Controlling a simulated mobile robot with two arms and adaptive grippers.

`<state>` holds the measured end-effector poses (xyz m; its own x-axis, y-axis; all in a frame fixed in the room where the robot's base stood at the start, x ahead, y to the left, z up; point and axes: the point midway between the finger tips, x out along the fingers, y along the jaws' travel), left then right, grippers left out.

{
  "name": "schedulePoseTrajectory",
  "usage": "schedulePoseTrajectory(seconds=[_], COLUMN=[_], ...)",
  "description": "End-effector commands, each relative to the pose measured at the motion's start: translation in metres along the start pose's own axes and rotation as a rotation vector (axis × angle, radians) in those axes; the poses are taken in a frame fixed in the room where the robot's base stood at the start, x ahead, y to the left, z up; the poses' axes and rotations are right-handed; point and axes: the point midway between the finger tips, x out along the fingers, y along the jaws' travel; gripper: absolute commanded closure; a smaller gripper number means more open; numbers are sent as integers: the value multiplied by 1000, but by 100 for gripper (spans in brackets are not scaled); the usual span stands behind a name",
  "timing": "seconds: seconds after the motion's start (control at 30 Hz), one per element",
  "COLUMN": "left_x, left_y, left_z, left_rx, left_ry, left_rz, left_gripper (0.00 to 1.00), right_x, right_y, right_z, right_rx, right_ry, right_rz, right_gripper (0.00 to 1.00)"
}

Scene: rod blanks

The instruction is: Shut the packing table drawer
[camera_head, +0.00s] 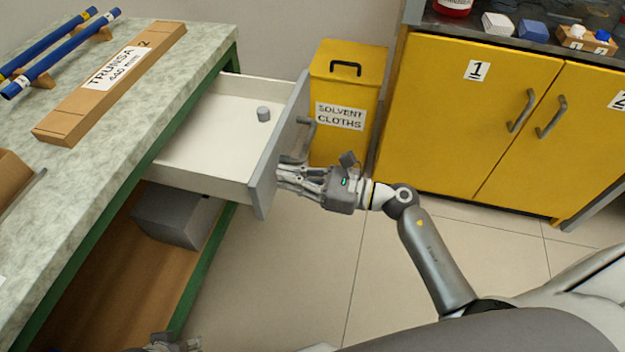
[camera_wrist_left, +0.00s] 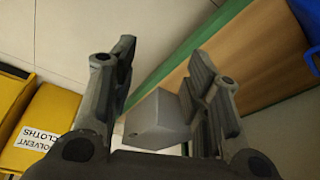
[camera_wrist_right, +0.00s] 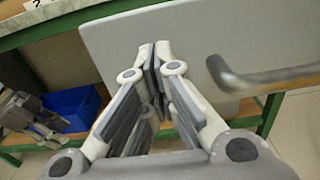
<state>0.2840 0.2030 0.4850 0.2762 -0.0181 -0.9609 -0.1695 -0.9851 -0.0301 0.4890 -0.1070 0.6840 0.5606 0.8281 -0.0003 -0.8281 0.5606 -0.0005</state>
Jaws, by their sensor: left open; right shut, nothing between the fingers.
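In the right wrist view the fingertips (camera_wrist_right: 155,50) are at the grey front panel (camera_wrist_right: 190,35), left of the handle (camera_wrist_right: 265,78); contact is not certain. My left gripper (camera_wrist_left: 165,75) is open and empty, low near the table.
A grey box (camera_head: 175,215) sits on the table's lower shelf. A yellow solvent cloths bin (camera_head: 345,85) stands just behind the drawer front, and yellow cabinets (camera_head: 450,110) stand to the right.

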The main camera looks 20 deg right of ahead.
Motion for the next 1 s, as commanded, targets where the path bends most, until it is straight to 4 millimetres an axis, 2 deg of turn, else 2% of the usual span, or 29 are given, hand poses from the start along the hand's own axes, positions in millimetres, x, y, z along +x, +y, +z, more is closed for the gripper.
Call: schedulePoseTrajectory(seconds=[0.17,0.67,0.87,1.0], left_x=[1,2,-1,-17], left_y=[0,0,1,0], left_z=[0,0,0,-4], left_rx=[0,0,0,1], left_ry=[1,0,-6,13], left_rz=[0,1,1,0], left_gripper=[56,56,56,56], right_x=[11,17,43,75], right_y=[0,0,0,0], right_z=[0,0,0,0], right_rx=[0,0,0,-2], right_ry=[0,0,-1,-2], right_rz=[0,2,2,4], right_gripper=[100,100,100,100])
